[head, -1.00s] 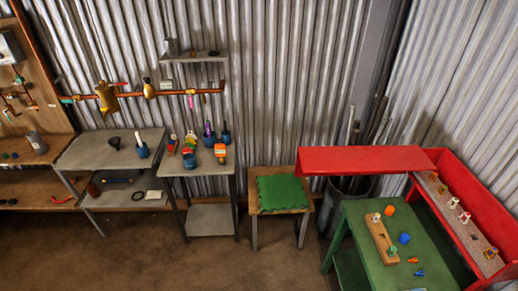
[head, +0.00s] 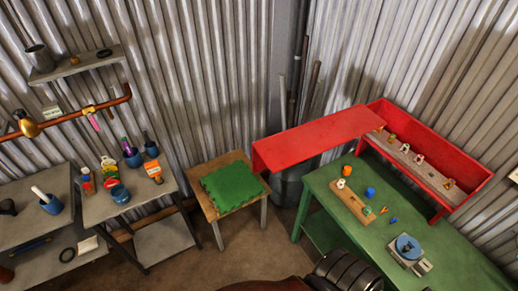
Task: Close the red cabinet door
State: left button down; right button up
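The red cabinet (head: 478,180) stands on the green workbench (head: 440,228) against the corrugated wall, at the right of the head view. Its red door (head: 322,138) stands wide open. It sticks out to the left from the cabinet's far left end, past the bench edge. Inside the open cabinet, several small valve-like fittings stand in a row on a grey shelf (head: 408,160). Neither gripper is in view, so nothing is seen touching the door.
A wooden block with fittings (head: 352,208), an orange cup (head: 346,170), a blue cup (head: 370,193) and a grey device (head: 408,250) are on the bench. A stool with a green mat (head: 232,188) stands left of the door. Pipes stand in a dark bin (head: 290,187) behind.

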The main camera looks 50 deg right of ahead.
aim_at(280, 151)
jog(key=z, duration=0.85)
jog(key=i, duration=0.85)
jog(key=z, duration=0.85)
